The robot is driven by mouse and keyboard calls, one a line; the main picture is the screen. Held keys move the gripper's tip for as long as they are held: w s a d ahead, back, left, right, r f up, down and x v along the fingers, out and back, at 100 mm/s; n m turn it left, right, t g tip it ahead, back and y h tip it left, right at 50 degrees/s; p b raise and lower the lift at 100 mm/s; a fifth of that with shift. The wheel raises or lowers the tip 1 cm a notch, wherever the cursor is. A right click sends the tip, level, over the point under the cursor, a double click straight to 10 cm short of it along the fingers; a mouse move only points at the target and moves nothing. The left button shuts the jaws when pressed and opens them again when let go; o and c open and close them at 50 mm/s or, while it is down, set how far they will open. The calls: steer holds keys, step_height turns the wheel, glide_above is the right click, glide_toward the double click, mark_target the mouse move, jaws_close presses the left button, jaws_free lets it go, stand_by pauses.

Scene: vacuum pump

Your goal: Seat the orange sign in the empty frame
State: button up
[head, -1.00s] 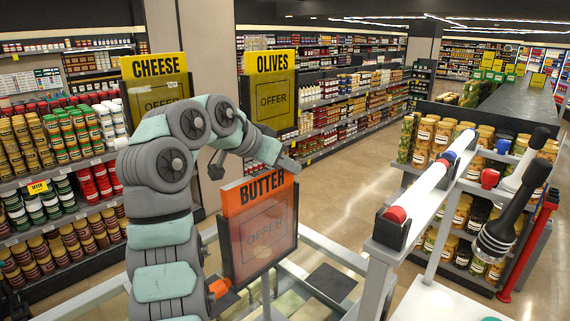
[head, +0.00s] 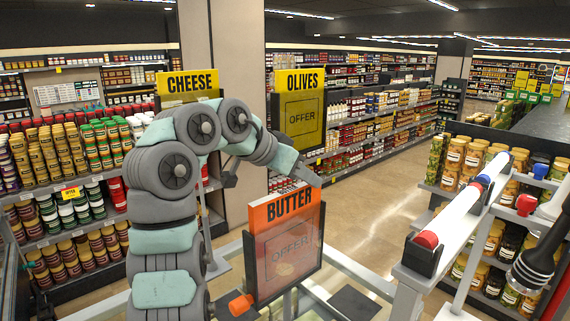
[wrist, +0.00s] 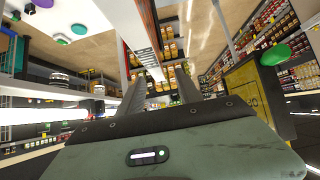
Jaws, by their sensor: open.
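The orange BUTTER sign (head: 289,207) stands upright along the top of a dark-edged frame (head: 247,268) in the middle of the head view. Below its lettering is a see-through panel marked OFFER with an orange tint. I cannot tell how deep the sign sits in the frame. My gripper (head: 308,177) is by the sign's top right edge; whether it touches is unclear.
A white bar with a red end (head: 460,207) lies on a rail at right. An orange knob (head: 240,304) is at the frame's lower left. Stocked shelves (head: 62,165) line the left.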

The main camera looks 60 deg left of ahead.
steer(key=shift+v, duration=0.9)
steer(key=shift+b+v, duration=0.55)
steer(key=shift+v, duration=1.95)
steer(key=shift+d, duration=0.15)
